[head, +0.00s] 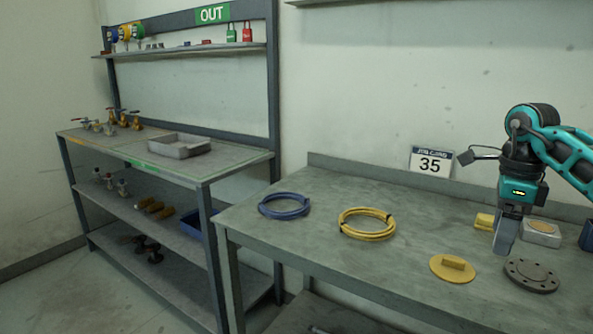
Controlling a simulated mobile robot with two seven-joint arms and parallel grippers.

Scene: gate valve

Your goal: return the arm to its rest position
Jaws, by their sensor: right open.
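My right arm (565,150) is teal and black and comes in from the right edge of the head view. Its gripper (506,238) points down above the right part of the grey workbench (330,235). The jaws are open and I see nothing held between them. The gripper hides part of a yellow piece (484,221) and stands in front of a small pale box (541,233). My left gripper is not in view.
A blue hose coil (284,206), a yellow coil (367,224), a yellow disc with a handle (453,268) and a grey flange (531,275) lie on the bench. A shelf unit (170,150) with valves and a tray (179,146) stands left. The bench's front left is clear.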

